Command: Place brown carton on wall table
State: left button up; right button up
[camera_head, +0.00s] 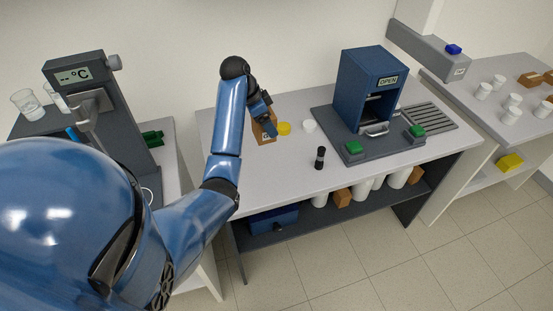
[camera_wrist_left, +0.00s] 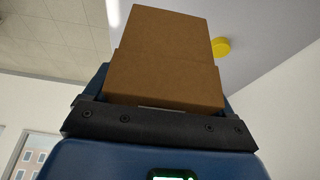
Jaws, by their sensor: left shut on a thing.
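The brown carton (camera_head: 264,131) is in my left gripper (camera_head: 263,112), over the left back part of the white table (camera_head: 265,168) that stands along the wall. In the head view the gripper and arm partly cover the carton. I cannot tell whether its underside touches the tabletop. In the left wrist view the carton (camera_wrist_left: 165,50) fills the upper middle, close against the dark bar of the left gripper (camera_wrist_left: 160,108), which is shut on it. My right gripper is not in view.
A yellow disc (camera_head: 284,128) and a white cup (camera_head: 309,126) are close right of the carton. A black vial (camera_head: 320,158) stands nearer the front. A blue press (camera_head: 371,85) occupies the right side. The front left tabletop is clear.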

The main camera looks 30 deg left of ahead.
pick_arm(q)
jog(key=shift+w+a+r, duration=0.25)
jog(key=shift+a+r, duration=0.1)
jog(key=shift+r, duration=0.05)
jog(key=shift+w+a+f+b, duration=0.1)
jog(key=shift+f+b, duration=0.1)
jog(key=shift+b, duration=0.2)
jog(key=shift+f+b, duration=2.2)
jog(key=shift+f, duration=7.3)
jog(key=shift+f, duration=0.1)
jog(key=o, duration=0.9)
